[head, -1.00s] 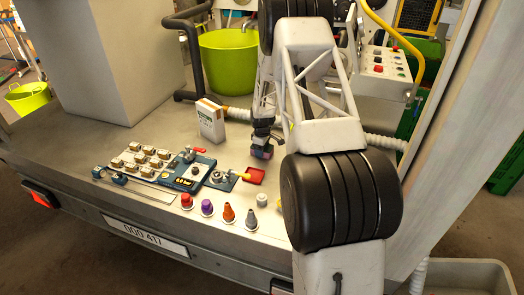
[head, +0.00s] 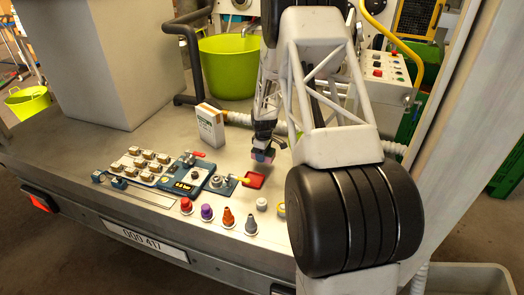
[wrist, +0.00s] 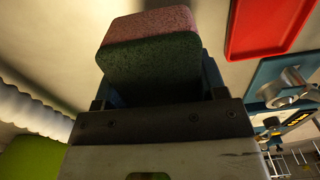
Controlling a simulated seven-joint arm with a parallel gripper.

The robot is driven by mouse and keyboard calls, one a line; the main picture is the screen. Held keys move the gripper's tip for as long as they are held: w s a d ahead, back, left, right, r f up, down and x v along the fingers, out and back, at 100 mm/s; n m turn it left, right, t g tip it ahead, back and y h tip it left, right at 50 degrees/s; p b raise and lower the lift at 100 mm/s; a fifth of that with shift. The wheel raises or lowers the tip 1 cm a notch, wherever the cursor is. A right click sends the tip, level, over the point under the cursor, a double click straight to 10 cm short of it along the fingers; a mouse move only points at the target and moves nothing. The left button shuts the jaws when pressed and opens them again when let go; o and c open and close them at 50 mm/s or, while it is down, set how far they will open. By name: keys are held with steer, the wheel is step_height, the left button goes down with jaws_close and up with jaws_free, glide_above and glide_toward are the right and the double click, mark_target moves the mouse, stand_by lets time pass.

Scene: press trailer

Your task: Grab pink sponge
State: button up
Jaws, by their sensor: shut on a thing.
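The pink sponge (wrist: 150,24) has a pink layer and a dark green layer. In the wrist view it sits between the fingers of my gripper (wrist: 155,85), which is shut on it. In the head view the sponge (head: 262,157) shows small at the end of my gripper (head: 264,148), just behind the red tray. My arm hides part of the trailer bed to the right. I cannot tell exactly how high the sponge is above the surface.
A red tray (head: 254,181) lies in front of the sponge, beside a blue valve plate (head: 221,184). A white and orange box (head: 210,125) stands behind left. Several coloured nozzles, including an orange one (head: 228,217), line the front edge. A green tub (head: 228,65) stands behind.

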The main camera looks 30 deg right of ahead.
steer(key=s+a, duration=0.1)
steer(key=s, duration=0.2)
steer(key=s+a, duration=0.1)
steer(key=s, duration=0.3)
steer(key=s+a+r, duration=0.1)
steer(key=s, duration=0.3)
steer(key=shift+a, duration=0.15)
stand_by(0.4)
